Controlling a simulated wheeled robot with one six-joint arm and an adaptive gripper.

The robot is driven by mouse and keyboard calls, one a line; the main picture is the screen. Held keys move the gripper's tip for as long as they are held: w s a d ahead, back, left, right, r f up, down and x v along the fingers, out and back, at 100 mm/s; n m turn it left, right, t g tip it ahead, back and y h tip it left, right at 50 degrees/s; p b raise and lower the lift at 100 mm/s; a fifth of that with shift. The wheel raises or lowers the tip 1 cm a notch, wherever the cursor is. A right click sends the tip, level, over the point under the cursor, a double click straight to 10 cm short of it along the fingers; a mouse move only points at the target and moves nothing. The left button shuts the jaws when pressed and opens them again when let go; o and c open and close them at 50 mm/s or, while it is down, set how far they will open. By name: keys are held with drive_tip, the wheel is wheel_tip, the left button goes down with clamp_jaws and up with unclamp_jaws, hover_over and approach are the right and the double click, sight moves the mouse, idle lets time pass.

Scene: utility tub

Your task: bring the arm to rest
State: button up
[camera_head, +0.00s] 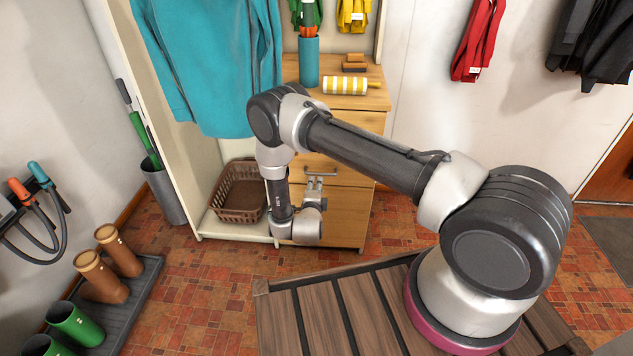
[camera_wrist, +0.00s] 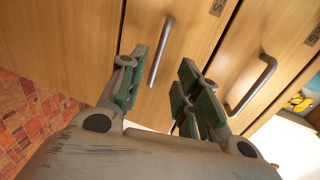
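My arm reaches from its base at the right over to the wooden drawer unit (camera_head: 345,215), bent down at the elbow. My gripper (camera_head: 315,190) is in front of the drawer fronts, partly hidden by my wrist. In the wrist view my gripper (camera_wrist: 164,68) has its two green-padded fingers spread apart, with nothing held between them. One metal drawer handle (camera_wrist: 161,50) shows beyond the gap, near the left finger. Another handle (camera_wrist: 252,86) is to the right of the right finger. I cannot tell the exact distance to the handles.
A brown basket (camera_head: 238,192) sits left of my wrist, under a hanging teal garment (camera_head: 215,65). Boots (camera_head: 100,280) stand on a tray at left. A yellow item (camera_wrist: 298,102) shows in the wrist view.

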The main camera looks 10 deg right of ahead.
drive_tip(key=shift+s+a+r, duration=0.1)
drive_tip(key=shift+s+a, duration=0.05)
drive_tip(key=shift+s, duration=0.35)
